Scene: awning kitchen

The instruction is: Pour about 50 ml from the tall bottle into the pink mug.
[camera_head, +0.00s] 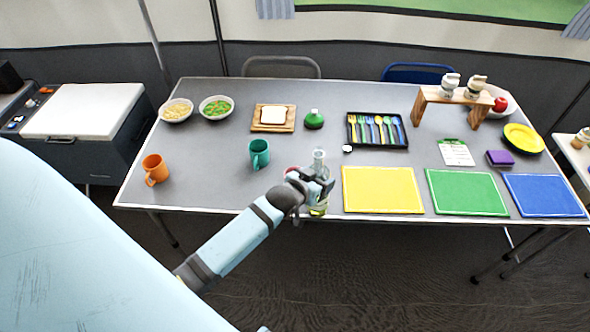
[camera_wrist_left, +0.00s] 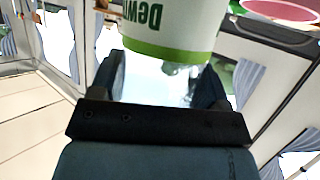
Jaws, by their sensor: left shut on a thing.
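The tall bottle (camera_head: 319,160) is clear with yellow-green at its base. It stands about upright at the table's front edge in the head view. My left gripper (camera_head: 318,186) is shut around its middle. In the left wrist view the bottle's white label with a green band (camera_wrist_left: 170,28) fills the top centre, between the fingers of my left gripper (camera_wrist_left: 160,82). A pink-red patch (camera_head: 292,169), probably the pink mug, shows just left of the bottle, mostly hidden by my wrist. A pink rim (camera_wrist_left: 285,11) shows at the left wrist view's top right. My right gripper is not in view.
A teal mug (camera_head: 259,154) and an orange mug (camera_head: 155,169) stand to the left. A small white cap-like thing (camera_head: 347,149), a cutlery tray (camera_head: 377,131) and a yellow mat (camera_head: 382,190) lie to the right.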

